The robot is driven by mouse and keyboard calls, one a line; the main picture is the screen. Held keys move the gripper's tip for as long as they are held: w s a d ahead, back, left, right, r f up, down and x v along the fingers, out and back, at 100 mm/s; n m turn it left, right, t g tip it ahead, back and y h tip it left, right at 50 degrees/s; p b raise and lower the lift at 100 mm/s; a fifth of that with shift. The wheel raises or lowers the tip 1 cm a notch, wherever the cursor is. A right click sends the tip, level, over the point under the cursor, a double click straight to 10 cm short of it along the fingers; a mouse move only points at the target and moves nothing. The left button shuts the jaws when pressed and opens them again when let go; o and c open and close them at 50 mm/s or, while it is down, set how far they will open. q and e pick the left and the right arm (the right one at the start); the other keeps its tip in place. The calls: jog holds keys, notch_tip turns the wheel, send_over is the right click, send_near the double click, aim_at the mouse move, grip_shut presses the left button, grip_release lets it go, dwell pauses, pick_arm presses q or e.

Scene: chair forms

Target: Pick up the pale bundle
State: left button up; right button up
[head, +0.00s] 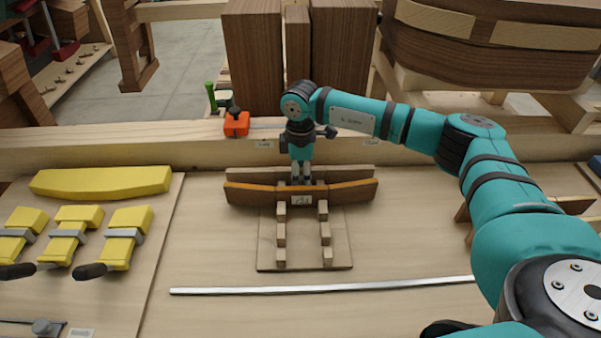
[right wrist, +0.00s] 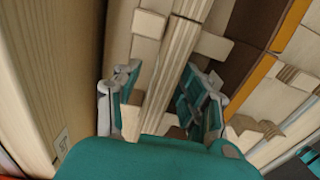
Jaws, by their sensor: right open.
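The pale bundle (head: 348,173) is a slim, light wood piece lying across the back of a small wooden rack, behind a dark brown curved bundle with an orange strip (head: 345,190). In the right wrist view the pale bundle (right wrist: 176,60) shows as layered pale strips running between my fingers. My right gripper (head: 301,178) points down over the middle of the rack, and its arm hides part of the pale bundle. In the right wrist view the gripper (right wrist: 162,100) is open, one finger on each side of the pale bundle. I cannot tell whether the fingers touch it.
The pegged rack (head: 305,258) stands on the pale bench. A metal bar (head: 320,289) lies in front. Yellow clamps (head: 70,228) and a yellow curved block (head: 100,182) are at left. An orange object (head: 236,124) and tall dark blocks (head: 253,60) stand behind.

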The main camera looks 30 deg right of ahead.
jog(key=shift+c, duration=0.4)
grip_shut()
jog(key=shift+r, duration=0.1)
